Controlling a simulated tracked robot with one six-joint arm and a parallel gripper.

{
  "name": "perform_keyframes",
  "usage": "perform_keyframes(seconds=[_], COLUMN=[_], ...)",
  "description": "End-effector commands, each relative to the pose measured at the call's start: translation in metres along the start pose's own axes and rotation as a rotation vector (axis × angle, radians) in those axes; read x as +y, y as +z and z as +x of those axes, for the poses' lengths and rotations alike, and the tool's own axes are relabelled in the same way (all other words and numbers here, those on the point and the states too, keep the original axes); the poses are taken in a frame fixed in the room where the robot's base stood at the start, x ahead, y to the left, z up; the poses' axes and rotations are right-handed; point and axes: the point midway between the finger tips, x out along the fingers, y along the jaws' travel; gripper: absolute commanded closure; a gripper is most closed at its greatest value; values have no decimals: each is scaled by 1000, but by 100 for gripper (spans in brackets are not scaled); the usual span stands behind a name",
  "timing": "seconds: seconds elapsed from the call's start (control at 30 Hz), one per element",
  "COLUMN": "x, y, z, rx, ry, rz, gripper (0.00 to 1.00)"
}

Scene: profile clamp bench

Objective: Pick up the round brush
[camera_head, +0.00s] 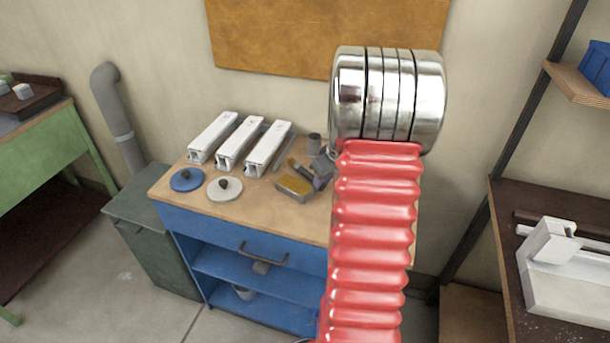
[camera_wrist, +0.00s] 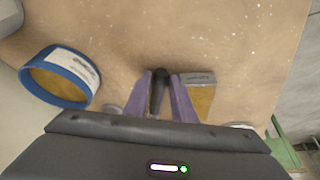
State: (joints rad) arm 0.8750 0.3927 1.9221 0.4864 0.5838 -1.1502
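My gripper (camera_wrist: 161,78) is low over the bench top, its two purple-grey fingers pointing away from the wrist camera. A slim dark rod with a rounded end, which looks like the handle of the round brush (camera_wrist: 159,94), lies between the fingers. The fingers are close on both sides of it, but whether they touch it is unclear. Any bristles are hidden. In the head view my gripper is small and partly behind my red arm, and I cannot clearly pick out the brush there.
A blue-rimmed ring with a white label (camera_wrist: 61,77) is at left. Three white clamps (camera_head: 240,141), a blue disc (camera_head: 187,179) and a pale disc (camera_head: 224,188) occupy the bench's left.

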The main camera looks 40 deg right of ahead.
Motion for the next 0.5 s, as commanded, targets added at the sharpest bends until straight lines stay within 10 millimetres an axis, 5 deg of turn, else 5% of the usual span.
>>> perform_keyframes(seconds=[0.37, 0.5], x=[0, 0], y=[0, 0], z=[0, 0], rx=[0, -1], ry=[0, 0], rz=[0, 0], gripper=[77, 87])
